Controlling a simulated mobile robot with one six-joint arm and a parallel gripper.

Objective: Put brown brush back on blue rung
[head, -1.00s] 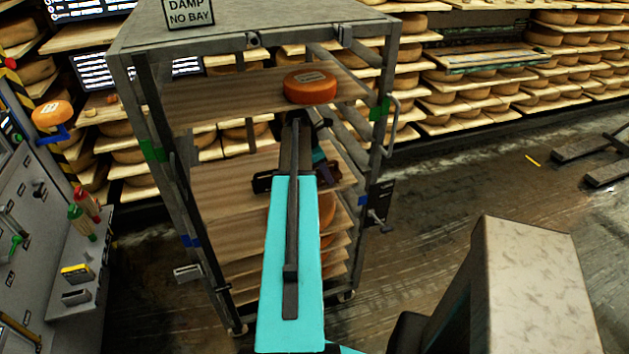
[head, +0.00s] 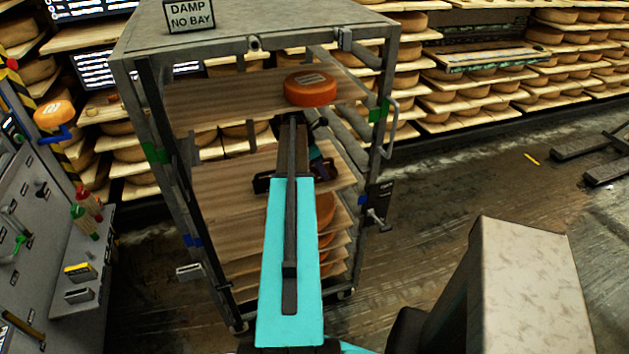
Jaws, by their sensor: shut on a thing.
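My turquoise arm (head: 291,265) reaches up into the grey rack, and its dark end hides most of my gripper (head: 318,165). The gripper is inside the rack, below the top board, close to a middle wooden board. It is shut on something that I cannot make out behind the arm. I cannot pick out the brown brush clearly. Dark parts show on both sides of the arm. A blue mark (head: 192,241) is on the rack's left post. The blue rung itself is not clear to see.
The rack (head: 225,40) has grey posts around my arm and several wooden boards. An orange cheese wheel (head: 311,88) sits on the top board (head: 220,100) just above my arm's end. A tool panel (head: 45,190) stands at left. Open floor (head: 470,190) lies right.

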